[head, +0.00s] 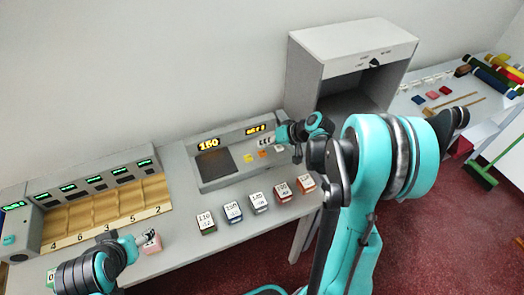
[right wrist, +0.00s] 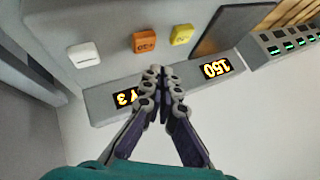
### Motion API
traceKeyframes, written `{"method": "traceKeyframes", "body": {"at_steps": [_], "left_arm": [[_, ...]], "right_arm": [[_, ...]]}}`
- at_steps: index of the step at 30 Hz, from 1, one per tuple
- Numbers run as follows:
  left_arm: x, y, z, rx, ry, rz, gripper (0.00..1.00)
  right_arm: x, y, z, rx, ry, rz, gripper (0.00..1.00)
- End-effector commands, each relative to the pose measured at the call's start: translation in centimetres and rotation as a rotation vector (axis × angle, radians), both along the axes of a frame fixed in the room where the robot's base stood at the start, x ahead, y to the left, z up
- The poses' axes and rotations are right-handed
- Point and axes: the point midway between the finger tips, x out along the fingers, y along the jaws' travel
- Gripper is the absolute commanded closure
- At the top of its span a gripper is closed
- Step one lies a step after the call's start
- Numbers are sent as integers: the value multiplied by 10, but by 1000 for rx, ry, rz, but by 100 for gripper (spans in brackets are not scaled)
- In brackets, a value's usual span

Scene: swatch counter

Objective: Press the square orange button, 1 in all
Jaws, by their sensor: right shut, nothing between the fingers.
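The square orange button (head: 262,154) sits on the grey console between a yellow button (head: 247,158) and a white button (head: 279,148). In the right wrist view the orange button (right wrist: 144,40) bears a dark label, with the yellow button (right wrist: 182,34) and white button (right wrist: 83,54) at its sides. My right gripper (head: 297,153) is shut and empty, just right of the white button in the head view. Its fingertips (right wrist: 160,72) show near the orange button in the wrist view, apparently apart from it. My left gripper (head: 137,243) is at the lower left; its fingers are unclear.
The console's displays (head: 208,144) are lit. Several labelled blocks (head: 232,211) stand along the counter's front, and a pink block (head: 152,241) is beside my left gripper. A bin row (head: 105,209) lies left, and a grey open box (head: 350,60) stands behind.

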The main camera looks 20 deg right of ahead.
Motion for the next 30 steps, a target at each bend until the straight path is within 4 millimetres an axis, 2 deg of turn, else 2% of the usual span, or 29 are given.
{"method": "traceKeyframes", "body": {"at_steps": [1, 10, 30], "left_arm": [[0, 0, 8, 0, 0, 0, 30], [0, 0, 28, 0, 0, 0, 30], [0, 0, 27, 0, 0, 0, 30]], "right_arm": [[0, 0, 9, 0, 0, 0, 100], [0, 0, 36, 0, 0, 0, 100], [0, 0, 36, 0, 0, 0, 100]]}}
